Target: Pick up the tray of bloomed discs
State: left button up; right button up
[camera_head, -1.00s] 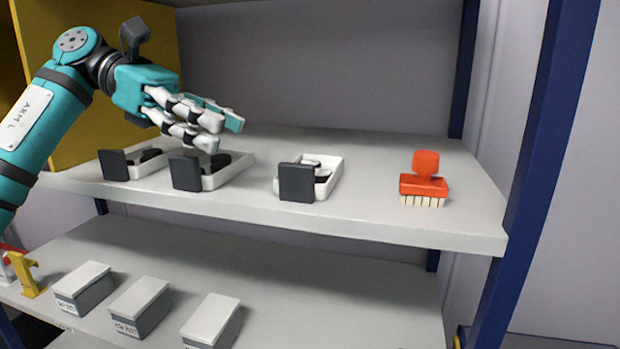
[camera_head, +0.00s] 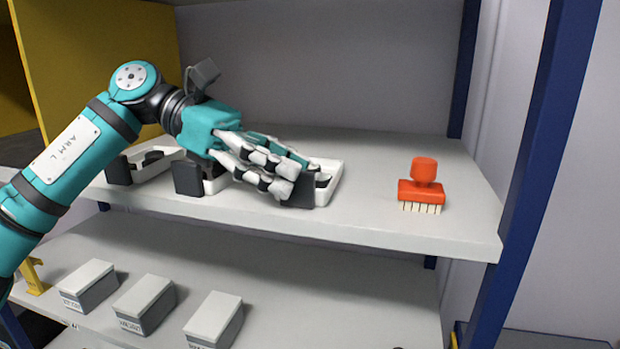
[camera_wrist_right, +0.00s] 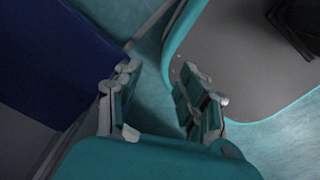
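Three white trays with dark upright front plates stand on the upper shelf: a left tray (camera_head: 166,155), a middle tray (camera_head: 213,186) and a right tray (camera_head: 334,177). Dark pieces show in the left tray; I cannot tell which tray holds the bloomed discs. My left gripper (camera_head: 292,173) is over the right tray, its fingers spread and pointing down to the right. The fingers hide part of that tray and its front plate; contact is unclear. My right gripper (camera_wrist_right: 158,103) is open and empty in the right wrist view, away from the trays.
A red brush (camera_head: 421,190) with pale bristles stands right of the trays. Several grey boxes with pale lids, such as this one (camera_head: 145,304), stand on the lower shelf (camera_head: 290,280). A blue post (camera_head: 532,150) bounds the right side. The upper shelf is clear around the brush.

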pick_arm(q)
grip_shut()
jog(key=shift+r, duration=0.2)
